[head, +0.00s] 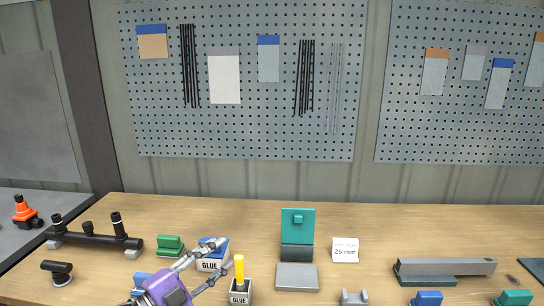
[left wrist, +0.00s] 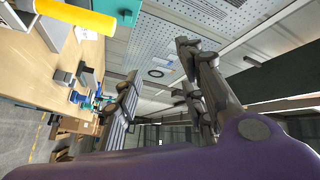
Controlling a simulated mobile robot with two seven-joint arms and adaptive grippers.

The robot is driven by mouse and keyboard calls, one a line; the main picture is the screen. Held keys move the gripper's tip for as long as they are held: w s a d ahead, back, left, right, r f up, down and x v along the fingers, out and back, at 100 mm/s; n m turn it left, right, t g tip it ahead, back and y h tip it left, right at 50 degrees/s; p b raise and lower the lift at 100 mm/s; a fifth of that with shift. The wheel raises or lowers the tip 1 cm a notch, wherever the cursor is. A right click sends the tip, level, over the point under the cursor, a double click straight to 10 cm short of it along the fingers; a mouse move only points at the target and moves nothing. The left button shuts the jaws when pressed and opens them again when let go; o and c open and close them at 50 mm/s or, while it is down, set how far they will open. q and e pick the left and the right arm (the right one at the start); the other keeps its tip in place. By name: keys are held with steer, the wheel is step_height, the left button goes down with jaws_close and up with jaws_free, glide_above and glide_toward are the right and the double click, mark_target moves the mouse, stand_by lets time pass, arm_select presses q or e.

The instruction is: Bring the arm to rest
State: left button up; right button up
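My left gripper (head: 224,258) is in the lower left of the head view, its purple body low and its two grey fingers spread apart. Nothing is between the fingers. In the left wrist view the fingers (left wrist: 158,64) also stand apart with an empty gap. A glue pot (head: 240,297) with an upright yellow handle (head: 239,269) stands just right of the lower finger. Another blue and white glue container (head: 211,265) is partly hidden behind the upper finger. The yellow handle (left wrist: 76,16) also shows large in the left wrist view. My right gripper is in neither view.
On the bench (head: 185,216) stand a black pipe assembly (head: 95,239), a green block (head: 170,243), a teal stand (head: 298,226), a 25 mm card (head: 345,250) and a grey bar (head: 445,268). A pegboard (head: 240,130) is behind. Bare wood lies between card and bar.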

arm_select(q)
steer(key=s+a+f+n+y+p, duration=0.1)
steer(key=s+a+f+n+y, duration=0.25)
steer(key=f, duration=0.35)
steer(key=s+a+f+n+y, duration=0.2)
steer(key=s+f+n+y, duration=0.25)
steer(key=f, duration=0.25)
steer(key=s+a+f+n+y+p, duration=0.1)
steer(key=s+a+f+n+y, duration=0.15)
steer(key=s+f+n, duration=0.35)
steer(key=s+f+n+g, duration=0.2)
steer(key=s+f, duration=0.2)
steer(key=s, duration=0.4)
steer(key=s+d+f+n+g+y+p, duration=0.1)
steer(key=s+f, duration=0.4)
steer(key=s, duration=0.3)
steer(key=s+f+n+g+y, duration=0.1)
steer(key=s+f, duration=0.3)
steer(key=s, duration=0.4)
steer(key=shift+d+f+n+g, duration=0.25)
steer(key=shift+n+g, duration=0.55)
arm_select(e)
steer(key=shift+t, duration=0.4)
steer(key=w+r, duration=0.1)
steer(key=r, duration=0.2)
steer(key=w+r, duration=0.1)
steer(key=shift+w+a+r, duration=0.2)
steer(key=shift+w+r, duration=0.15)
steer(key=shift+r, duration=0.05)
